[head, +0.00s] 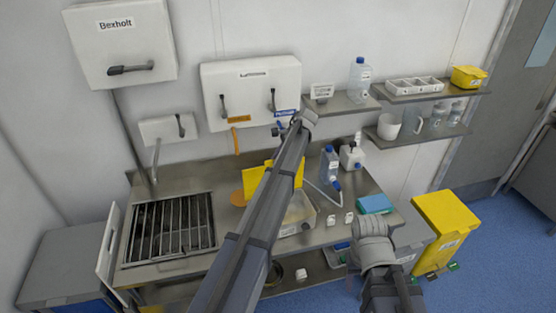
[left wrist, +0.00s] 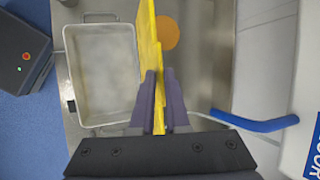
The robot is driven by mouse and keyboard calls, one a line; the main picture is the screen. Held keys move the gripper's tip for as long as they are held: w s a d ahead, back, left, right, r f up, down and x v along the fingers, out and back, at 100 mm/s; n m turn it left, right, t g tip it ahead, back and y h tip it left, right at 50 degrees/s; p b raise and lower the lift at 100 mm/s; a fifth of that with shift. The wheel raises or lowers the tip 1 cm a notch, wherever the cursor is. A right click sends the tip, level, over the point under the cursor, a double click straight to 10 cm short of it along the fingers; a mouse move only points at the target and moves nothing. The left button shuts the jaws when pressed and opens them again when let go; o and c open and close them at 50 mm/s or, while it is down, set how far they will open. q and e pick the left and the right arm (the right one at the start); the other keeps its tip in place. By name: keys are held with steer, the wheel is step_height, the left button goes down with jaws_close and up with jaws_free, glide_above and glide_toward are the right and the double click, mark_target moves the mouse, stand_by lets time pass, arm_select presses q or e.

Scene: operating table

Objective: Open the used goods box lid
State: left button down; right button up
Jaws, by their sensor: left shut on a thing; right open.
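The used goods box (left wrist: 100,120) is a pale, open-topped rectangular box on the steel counter; its inside looks empty in the left wrist view. In the head view it is partly behind my left arm (head: 300,212). Its yellow lid (left wrist: 150,45) stands on edge along the box's right side in the left wrist view; it also shows in the head view on both sides of my arm (head: 254,179). My left gripper (left wrist: 153,100) is shut on the lid's edge. My left arm hides this gripper in the head view. Only my right arm shows, at lower right; its fingers are not visible.
An orange disc (left wrist: 167,32) lies beside the lid. A sink grate (head: 170,228) is at left, a blue bottle (head: 330,163) and white dispenser (head: 352,156) behind right. A teal pack (head: 375,204) lies on the counter's right; a yellow bin (head: 444,225) stands beyond it.

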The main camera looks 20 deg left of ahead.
stand_by(0.3)
arm_select(q)
steer(key=c, duration=1)
jaws_free()
steer(key=p+v, duration=0.7)
steer(key=v, duration=0.1)
steer(key=shift+a+f, duration=0.1)
